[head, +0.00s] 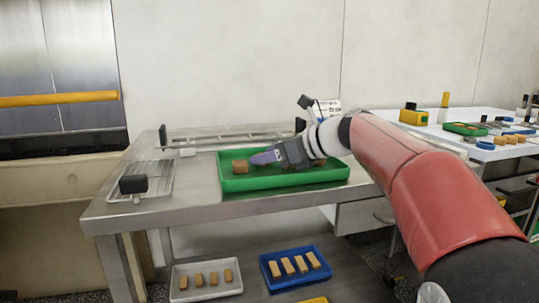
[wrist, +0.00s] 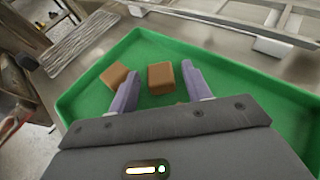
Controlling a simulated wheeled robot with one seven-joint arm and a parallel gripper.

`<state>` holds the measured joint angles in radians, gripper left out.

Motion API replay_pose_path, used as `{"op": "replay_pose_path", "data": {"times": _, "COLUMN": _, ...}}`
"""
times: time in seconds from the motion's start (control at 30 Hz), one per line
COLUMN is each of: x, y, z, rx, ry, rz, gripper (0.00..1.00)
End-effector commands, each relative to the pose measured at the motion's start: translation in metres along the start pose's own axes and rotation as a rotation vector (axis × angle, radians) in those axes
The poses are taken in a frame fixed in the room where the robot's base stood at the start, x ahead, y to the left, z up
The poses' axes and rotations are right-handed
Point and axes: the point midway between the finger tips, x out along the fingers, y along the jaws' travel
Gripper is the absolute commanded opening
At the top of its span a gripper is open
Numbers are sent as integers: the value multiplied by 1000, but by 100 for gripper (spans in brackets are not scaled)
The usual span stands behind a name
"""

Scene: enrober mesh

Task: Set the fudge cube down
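My gripper (wrist: 163,82) is open, with its two purple fingers spread inside the green tray (wrist: 85,75). A brown fudge cube (wrist: 160,78) stands between the fingertips, with a narrow gap showing on each side. A second brown cube (wrist: 115,76) lies turned at an angle, just beyond the left fingertip. A small brown patch shows low beside the right finger, mostly hidden by my gripper. In the head view, my gripper (head: 262,158) points left over the green tray (head: 285,182). One cube (head: 240,166) shows left of the fingers and another (head: 320,162) right of the gripper body.
The tray sits on a steel table (head: 110,208). A wire rack (head: 150,172) with a black block (head: 133,184) lies to its left, and a rail frame runs behind. Below are a white tray (head: 205,291) and a blue tray (head: 298,284) of brown pieces.

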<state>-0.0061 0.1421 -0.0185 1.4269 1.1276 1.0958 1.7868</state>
Motion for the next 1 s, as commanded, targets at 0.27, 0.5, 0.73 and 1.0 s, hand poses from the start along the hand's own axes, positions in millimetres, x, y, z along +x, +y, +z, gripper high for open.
{"op": "replay_pose_path", "data": {"times": 0.27, "x": -1, "y": 0, "z": 3, "rx": 0, "ry": 0, "rz": 0, "gripper": 48}}
{"op": "replay_pose_path", "data": {"times": 0.5, "x": -37, "y": -1, "z": 4, "rx": 0, "ry": -1, "rz": -5, "gripper": 48}}
{"op": "replay_pose_path", "data": {"times": 0.73, "x": -87, "y": -1, "z": 3, "rx": 1, "ry": -1, "rz": -4, "gripper": 48}}
{"op": "replay_pose_path", "data": {"times": 1.0, "x": -118, "y": 0, "z": 3, "rx": 1, "ry": -1, "rz": -1, "gripper": 48}}
